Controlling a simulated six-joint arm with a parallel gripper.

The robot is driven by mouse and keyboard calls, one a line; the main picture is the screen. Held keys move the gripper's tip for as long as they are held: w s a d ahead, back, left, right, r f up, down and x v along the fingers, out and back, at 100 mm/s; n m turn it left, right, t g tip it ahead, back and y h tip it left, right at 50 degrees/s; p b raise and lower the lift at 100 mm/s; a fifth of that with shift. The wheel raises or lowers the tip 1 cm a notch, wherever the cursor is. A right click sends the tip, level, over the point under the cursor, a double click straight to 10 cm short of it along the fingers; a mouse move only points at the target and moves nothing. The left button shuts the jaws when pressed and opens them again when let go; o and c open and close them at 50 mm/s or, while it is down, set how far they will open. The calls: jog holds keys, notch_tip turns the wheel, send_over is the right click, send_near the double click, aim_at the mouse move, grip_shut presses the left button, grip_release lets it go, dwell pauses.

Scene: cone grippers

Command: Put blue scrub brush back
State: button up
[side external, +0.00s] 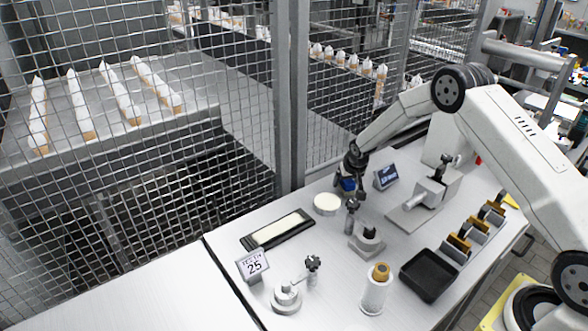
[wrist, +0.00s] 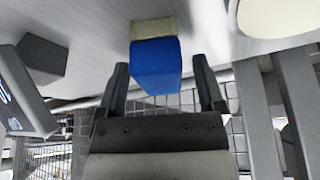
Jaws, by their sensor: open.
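The scrub brush is a blue block (wrist: 155,66) with a cream-coloured end (wrist: 153,29), seen at the top centre of the wrist view. My gripper (wrist: 160,64) is open, with one finger on each side of the blue block and a visible gap to both. In the side view my gripper (side external: 351,191) is low over the back of the table, and a bit of the blue brush (side external: 348,184) shows between its fingers. The fingers partly hide the brush there, and I cannot tell whether its cream end touches the table.
A round white disc (side external: 327,204) lies close left of my gripper. A small dark display (side external: 386,176) stands close right. A black-framed tray (side external: 278,230), a "25" sign (side external: 253,266), a white cylinder (side external: 375,290) and a black bin (side external: 430,274) stand nearer. Mesh fencing (side external: 230,90) rises behind.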

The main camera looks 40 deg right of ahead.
jog(key=shift+r, duration=0.15)
jog(key=v, duration=1.2)
jog(key=shift+a, duration=0.1)
dwell(0.7)
jog(key=s+a+r+n+y, duration=0.1)
jog(key=s+a, duration=0.5)
jog(key=s, duration=0.6)
jog(key=s+a+r+n+g, duration=0.1)
jog(key=s+a+r+n, duration=0.2)
jog(key=s+a, duration=0.4)
jog(key=s, duration=0.6)
jog(key=shift+s+g+y, duration=0.25)
jog(key=shift+g+y, duration=0.05)
jog(key=shift+y, duration=0.1)
